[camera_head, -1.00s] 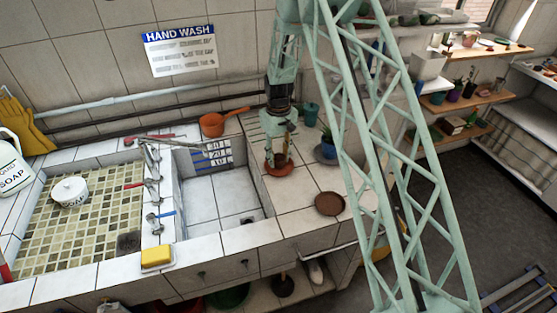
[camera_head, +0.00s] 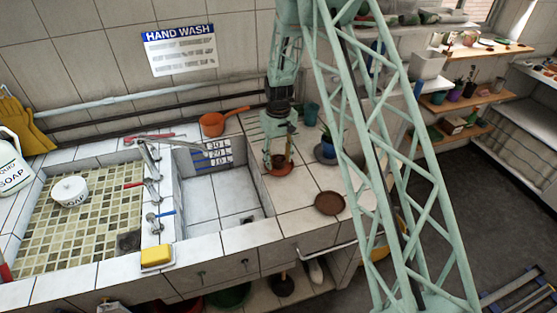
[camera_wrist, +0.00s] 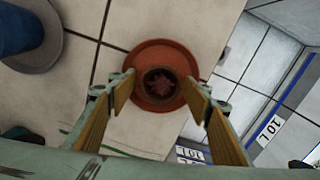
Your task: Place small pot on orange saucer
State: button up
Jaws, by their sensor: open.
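The orange saucer (camera_head: 280,172) lies on the tiled counter to the right of the sink basin; it also shows in the wrist view (camera_wrist: 165,50). The small brown pot (camera_wrist: 160,83) stands upright on the saucer, roughly central, with a dark reddish inside. In the head view the pot (camera_head: 278,160) is partly hidden by my gripper. My gripper (camera_head: 279,156) is open above the saucer. In the wrist view its two fingers (camera_wrist: 159,84) stand on either side of the pot, with a gap showing on both sides.
A brown saucer (camera_head: 329,203) lies empty at the front right. A blue pot (camera_head: 327,138) with a plant stands on a grey saucer close by on the right. An orange saucepan (camera_head: 213,124) sits behind the sink basin (camera_head: 217,190). Bare tiles lie in front.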

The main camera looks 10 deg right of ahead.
aim_at(278, 158)
jog(key=shift+r, duration=0.15)
notch_tip(278, 158, up, 12)
dwell(0.9)
dwell(0.8)
